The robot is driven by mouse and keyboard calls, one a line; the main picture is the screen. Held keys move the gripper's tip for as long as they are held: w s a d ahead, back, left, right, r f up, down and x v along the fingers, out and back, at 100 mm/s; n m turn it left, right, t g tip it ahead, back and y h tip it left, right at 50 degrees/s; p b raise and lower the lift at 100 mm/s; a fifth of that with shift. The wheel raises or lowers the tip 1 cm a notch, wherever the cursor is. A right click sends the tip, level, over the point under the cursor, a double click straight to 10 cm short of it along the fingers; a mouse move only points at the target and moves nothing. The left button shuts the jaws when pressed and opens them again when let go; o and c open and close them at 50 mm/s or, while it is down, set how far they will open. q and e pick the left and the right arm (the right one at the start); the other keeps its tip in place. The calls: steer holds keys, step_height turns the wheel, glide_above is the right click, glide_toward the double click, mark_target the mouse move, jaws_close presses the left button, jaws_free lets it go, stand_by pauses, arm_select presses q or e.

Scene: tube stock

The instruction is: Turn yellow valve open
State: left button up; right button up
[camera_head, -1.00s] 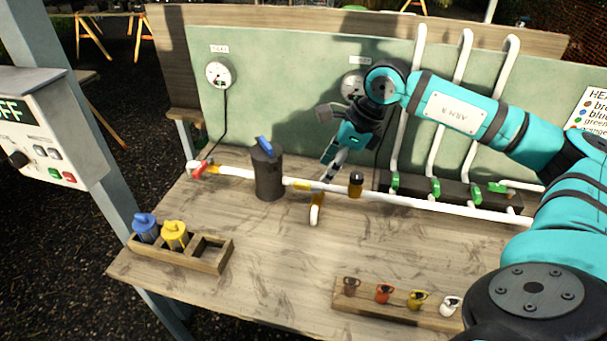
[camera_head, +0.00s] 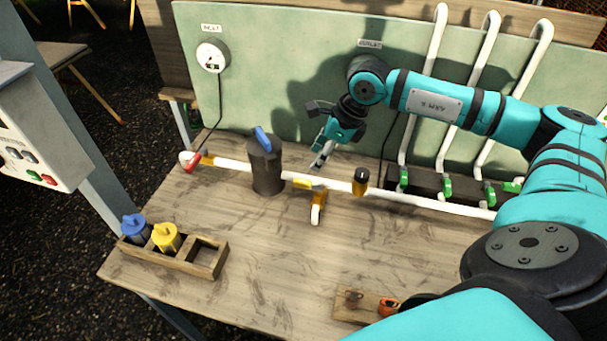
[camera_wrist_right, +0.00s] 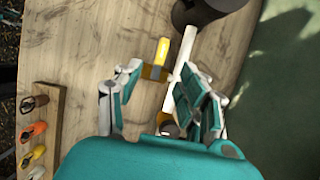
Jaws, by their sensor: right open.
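The yellow valve has a yellow handle (camera_head: 309,184) lying along the white pipe (camera_head: 230,165). An orange branch (camera_head: 319,203) with a white end comes off the pipe beside it. In the right wrist view the yellow handle (camera_wrist_right: 163,51) shows beyond the spread fingers, in the gap between them. My right gripper (camera_head: 322,145) is open and empty, above and just behind the pipe near the handle; it also shows in the right wrist view (camera_wrist_right: 163,92). I see no contact with the handle. My left gripper is out of view.
A dark canister (camera_head: 267,170) with a blue handle stands left of the valve. A black-and-orange fitting (camera_head: 360,182) is on the pipe to its right. Green valves (camera_head: 447,187) sit farther right. A wooden tube holder (camera_head: 206,257) is front left.

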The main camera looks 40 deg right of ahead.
mark_target(302, 181)
steer(key=p+x, duration=0.2)
steer(key=x, duration=0.7)
steer(key=shift+w+d+f, duration=0.1)
steer(key=shift+w+f, duration=0.1)
steer(key=shift+f, duration=0.1)
steer(key=shift+w+f, duration=0.1)
steer(key=shift+f, duration=0.25)
steer(key=shift+w+f+p, duration=0.1)
steer(key=shift+f+p, duration=0.15)
steer(key=shift+p, duration=0.05)
steer(key=c, duration=0.4)
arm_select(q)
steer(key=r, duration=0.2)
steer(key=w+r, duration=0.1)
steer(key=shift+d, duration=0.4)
arm_select(e)
jaws_close()
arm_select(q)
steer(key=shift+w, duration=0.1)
